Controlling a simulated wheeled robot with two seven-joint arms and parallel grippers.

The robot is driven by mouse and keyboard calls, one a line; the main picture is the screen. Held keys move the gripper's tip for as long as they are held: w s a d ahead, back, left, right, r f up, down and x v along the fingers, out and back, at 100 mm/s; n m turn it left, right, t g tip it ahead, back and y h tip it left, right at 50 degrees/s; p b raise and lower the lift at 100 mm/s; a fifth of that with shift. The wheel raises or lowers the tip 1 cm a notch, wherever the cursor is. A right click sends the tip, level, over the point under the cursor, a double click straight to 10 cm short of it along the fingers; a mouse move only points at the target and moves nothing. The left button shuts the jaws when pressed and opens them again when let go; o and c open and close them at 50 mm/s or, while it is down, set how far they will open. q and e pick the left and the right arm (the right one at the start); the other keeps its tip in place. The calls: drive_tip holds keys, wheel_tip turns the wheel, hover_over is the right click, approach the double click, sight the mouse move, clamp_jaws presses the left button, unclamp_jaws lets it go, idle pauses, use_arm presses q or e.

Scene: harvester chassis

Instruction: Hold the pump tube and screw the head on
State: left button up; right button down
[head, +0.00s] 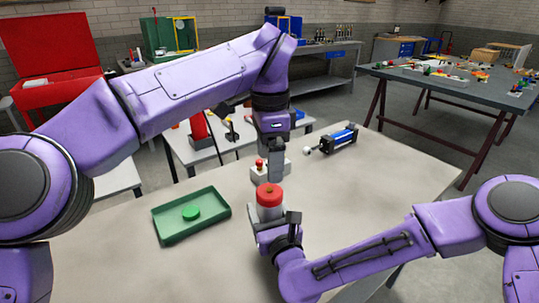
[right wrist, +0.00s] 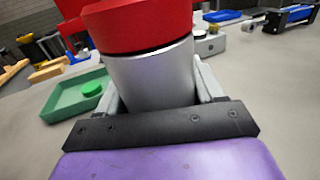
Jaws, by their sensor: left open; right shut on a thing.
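The pump tube (head: 268,212) is a silver cylinder standing upright near the middle of the table. The red head (head: 269,192) sits on its top, with a thin dark line between them in the right wrist view (right wrist: 140,27). My right gripper (head: 275,222) is shut around the silver tube (right wrist: 152,76), one finger on each side. My left gripper (head: 275,170) points down just above and behind the red head. It is open; its fingers overlap in the head view, and I cannot tell whether they touch the head.
A green tray (head: 163,228) holding a green disc (head: 191,213) lies to the left. A small grey box with a red button (head: 260,166) stands behind the tube. A blue and black cylinder device (head: 338,138) lies at the back right. The table between is clear.

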sight(269, 189)
use_arm(q)
wheel_tip(269, 189, down, 8)
drive_tip(key=shift+r, duration=0.1)
idle(0.4)
